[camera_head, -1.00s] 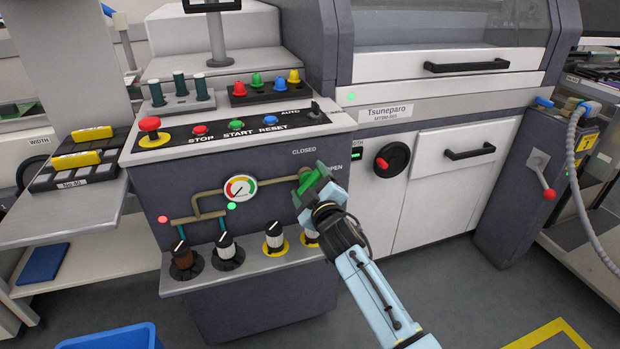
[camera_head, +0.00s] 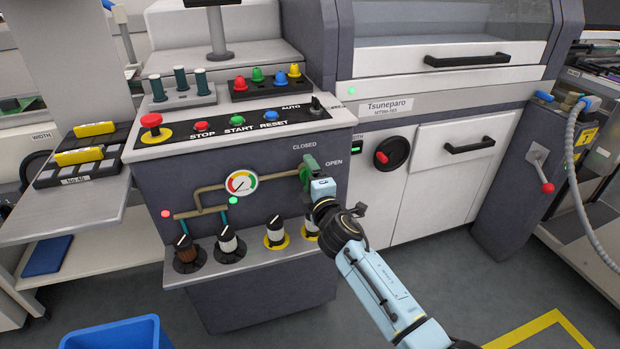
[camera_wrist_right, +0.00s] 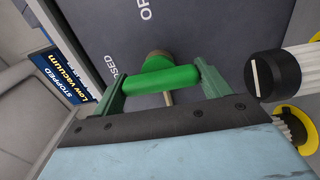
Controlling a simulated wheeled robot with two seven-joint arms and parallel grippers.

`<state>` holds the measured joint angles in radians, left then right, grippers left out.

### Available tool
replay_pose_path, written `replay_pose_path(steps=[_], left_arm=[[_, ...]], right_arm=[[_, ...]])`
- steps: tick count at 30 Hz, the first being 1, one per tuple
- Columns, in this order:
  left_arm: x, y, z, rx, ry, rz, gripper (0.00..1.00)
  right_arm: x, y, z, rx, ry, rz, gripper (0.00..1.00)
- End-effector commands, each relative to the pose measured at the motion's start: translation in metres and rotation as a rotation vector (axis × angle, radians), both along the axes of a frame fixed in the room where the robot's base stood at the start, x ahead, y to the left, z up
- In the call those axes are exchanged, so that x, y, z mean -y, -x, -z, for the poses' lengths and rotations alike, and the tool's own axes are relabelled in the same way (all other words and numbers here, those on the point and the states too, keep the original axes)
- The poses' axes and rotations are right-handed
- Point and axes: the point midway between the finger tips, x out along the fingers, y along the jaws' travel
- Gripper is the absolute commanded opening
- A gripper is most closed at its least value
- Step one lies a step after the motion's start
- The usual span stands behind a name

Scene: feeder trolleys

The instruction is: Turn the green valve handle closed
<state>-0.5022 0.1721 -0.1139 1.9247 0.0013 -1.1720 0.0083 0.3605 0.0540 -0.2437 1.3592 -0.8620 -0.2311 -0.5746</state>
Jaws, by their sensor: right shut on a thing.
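The green valve handle (camera_wrist_right: 158,81) sits on a brass hub on the dark front panel, and in the wrist view it lies between the fingers of my right gripper (camera_head: 310,172). The gripper is shut on the handle, with one green finger at each end of it. In the head view the handle is mostly hidden by the gripper, close below the CLOSED label (camera_head: 304,146) and left of the OPEN label (camera_head: 334,162). The handle's exact angle is hard to tell there. My left gripper is not in view.
A pressure gauge (camera_head: 241,183) sits on the brass pipe left of the valve. Several knobs (camera_head: 276,232) stand on a ledge below it. A red-handled dial (camera_head: 392,154) is to the right. A blue bin (camera_head: 115,333) is on the floor. Open floor lies in front at right.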

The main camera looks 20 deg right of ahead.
Motion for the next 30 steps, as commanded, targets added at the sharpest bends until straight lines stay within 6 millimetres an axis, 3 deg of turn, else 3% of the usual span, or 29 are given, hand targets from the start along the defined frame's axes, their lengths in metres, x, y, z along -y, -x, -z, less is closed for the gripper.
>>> replay_pose_path(steps=[16, 17, 21, 30], left_arm=[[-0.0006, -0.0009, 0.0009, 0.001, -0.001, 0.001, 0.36], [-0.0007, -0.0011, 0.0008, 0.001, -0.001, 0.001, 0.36], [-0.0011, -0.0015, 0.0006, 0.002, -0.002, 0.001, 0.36], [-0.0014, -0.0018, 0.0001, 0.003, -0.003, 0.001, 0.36]], right_arm=[[0.0004, 0.0001, 0.0008, 0.0, 0.031, 0.001, 0.54], [0.0004, 0.0001, 0.0008, 0.0, 0.031, 0.001, 0.78], [0.0004, 0.0001, 0.0006, 0.0, 0.03, 0.001, 0.96], [0.0001, 0.0006, 0.0002, 0.001, 0.027, 0.0, 0.98]])
